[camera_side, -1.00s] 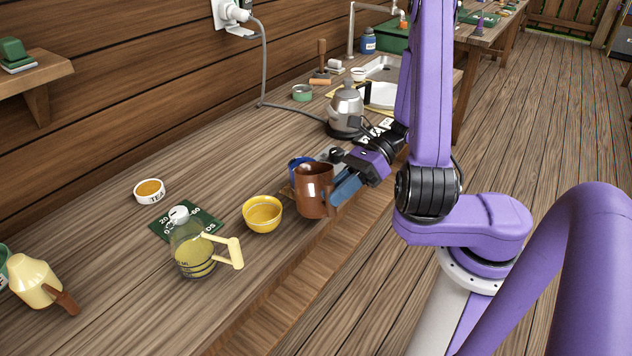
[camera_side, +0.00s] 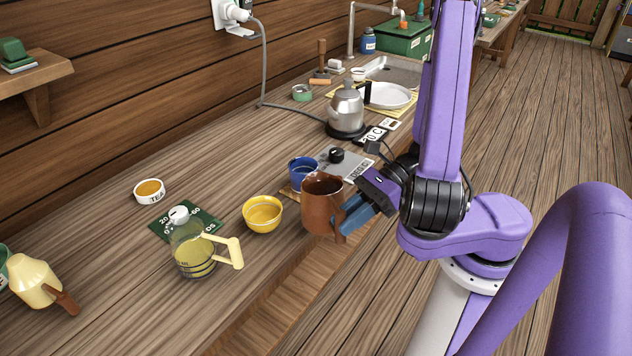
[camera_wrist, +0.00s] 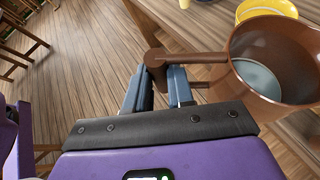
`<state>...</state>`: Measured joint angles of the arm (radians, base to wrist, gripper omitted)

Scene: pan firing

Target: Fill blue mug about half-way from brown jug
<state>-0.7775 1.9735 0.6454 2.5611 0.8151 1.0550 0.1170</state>
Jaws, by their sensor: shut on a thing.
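The brown jug (camera_side: 321,207) is held by my gripper (camera_side: 350,214) at the counter's front edge, in front of the blue mug. In the wrist view my gripper (camera_wrist: 160,88) is shut on the handle of the brown jug (camera_wrist: 245,92), and pale liquid shows inside it. The jug looks close to upright, perhaps slightly tilted. The blue mug (camera_side: 303,168) stands on a small mat behind the jug in the side view. Its lower part is partly hidden by the jug, and I cannot see its contents.
A yellow bowl (camera_side: 262,213) stands just left of the jug. A glass pitcher (camera_side: 192,250) stands farther left. A kettle (camera_side: 346,110) and a grey scale-like plate (camera_side: 341,163) are behind. The floor lies open beyond the counter edge.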

